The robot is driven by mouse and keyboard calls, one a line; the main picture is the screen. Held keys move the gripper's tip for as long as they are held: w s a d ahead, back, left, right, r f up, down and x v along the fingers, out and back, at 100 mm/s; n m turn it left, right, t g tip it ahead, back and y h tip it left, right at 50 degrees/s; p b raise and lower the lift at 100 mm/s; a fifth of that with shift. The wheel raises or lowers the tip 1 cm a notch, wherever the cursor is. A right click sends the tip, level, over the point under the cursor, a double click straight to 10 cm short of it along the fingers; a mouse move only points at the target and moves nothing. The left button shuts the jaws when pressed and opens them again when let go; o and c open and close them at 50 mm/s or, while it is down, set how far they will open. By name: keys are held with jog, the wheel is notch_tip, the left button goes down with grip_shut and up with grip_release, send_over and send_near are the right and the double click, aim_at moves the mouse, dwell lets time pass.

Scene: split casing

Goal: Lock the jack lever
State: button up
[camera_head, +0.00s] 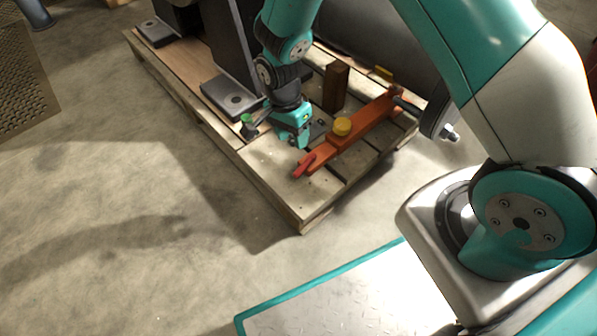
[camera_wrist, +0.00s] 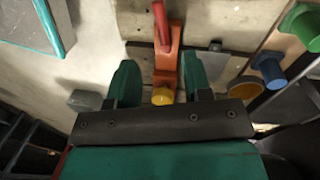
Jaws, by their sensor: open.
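The jack is a long orange bar (camera_head: 370,118) lying on the wooden pallet. It has a yellow knob (camera_head: 342,126) on top and a red lever (camera_head: 304,164) at its near end. In the wrist view the red lever (camera_wrist: 160,22) points away from the orange body (camera_wrist: 166,66), with the yellow knob (camera_wrist: 163,96) closer to the camera. My gripper (camera_head: 303,141) is just left of the jack in the head view. In the wrist view its two teal fingers (camera_wrist: 158,72) are apart, one each side of the orange body in the picture. I cannot tell whether they touch it.
The pallet (camera_head: 262,172) also bears an upright wooden block (camera_head: 335,87) and a dark machine stand (camera_head: 231,98). A green-topped piece (camera_head: 247,120) sits left of my gripper. The wrist view shows green (camera_wrist: 304,25) and blue (camera_wrist: 269,70) pieces at right. Concrete floor (camera_head: 120,215) is clear at left.

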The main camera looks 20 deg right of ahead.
aim_at(299, 169)
jog(key=f+b, duration=0.2)
jog(key=f, duration=0.2)
jog(key=s+f+b, duration=0.1)
jog(key=f+b, duration=0.1)
jog(key=f, duration=0.1)
jog(key=d+f+b, duration=0.1)
jog(key=f, duration=0.3)
jog(key=shift+s+f+b, duration=0.35)
jog(key=shift+b, duration=0.05)
jog(key=shift+a, duration=0.1)
grip_shut()
